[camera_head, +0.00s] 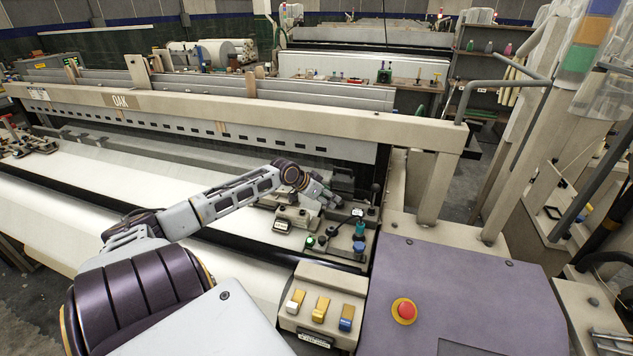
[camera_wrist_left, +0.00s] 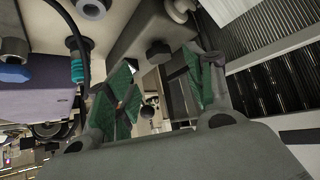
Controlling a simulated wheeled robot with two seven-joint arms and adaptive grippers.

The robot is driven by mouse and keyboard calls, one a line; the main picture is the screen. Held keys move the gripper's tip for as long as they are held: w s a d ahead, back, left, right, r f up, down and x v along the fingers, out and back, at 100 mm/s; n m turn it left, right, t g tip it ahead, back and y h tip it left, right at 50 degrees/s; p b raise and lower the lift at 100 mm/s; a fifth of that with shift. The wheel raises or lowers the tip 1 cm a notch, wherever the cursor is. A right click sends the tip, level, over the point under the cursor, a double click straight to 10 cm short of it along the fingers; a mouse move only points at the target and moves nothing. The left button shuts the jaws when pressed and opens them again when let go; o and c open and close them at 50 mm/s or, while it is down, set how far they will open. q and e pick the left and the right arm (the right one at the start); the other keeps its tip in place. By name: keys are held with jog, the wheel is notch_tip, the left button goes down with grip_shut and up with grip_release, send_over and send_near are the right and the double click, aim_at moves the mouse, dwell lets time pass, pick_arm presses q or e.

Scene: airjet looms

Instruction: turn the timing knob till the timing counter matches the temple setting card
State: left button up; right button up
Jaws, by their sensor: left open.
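My left gripper (camera_head: 327,198) reaches over the small control plate at the right end of the loom. In the left wrist view its green-padded fingers (camera_wrist_left: 158,95) are spread apart with nothing clearly held between them. I cannot tell which is the timing knob. I cannot make out the temple setting card. My right gripper is out of view.
A box with white, yellow and blue rocker switches (camera_head: 320,309) stands in front of the plate. A purple cabinet (camera_head: 470,290) with a red button (camera_head: 404,311) is at right. The loom's long beam (camera_head: 250,112) runs behind the gripper. An upright black lever (camera_head: 375,195) stands close by.

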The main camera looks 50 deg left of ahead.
pick_arm(q)
jog(key=d+v, duration=0.1)
jog(key=v, duration=0.5)
jog(key=shift+a, duration=0.5)
jog(key=shift+s+r, duration=0.1)
jog(key=shift+r, duration=0.05)
dwell(0.4)
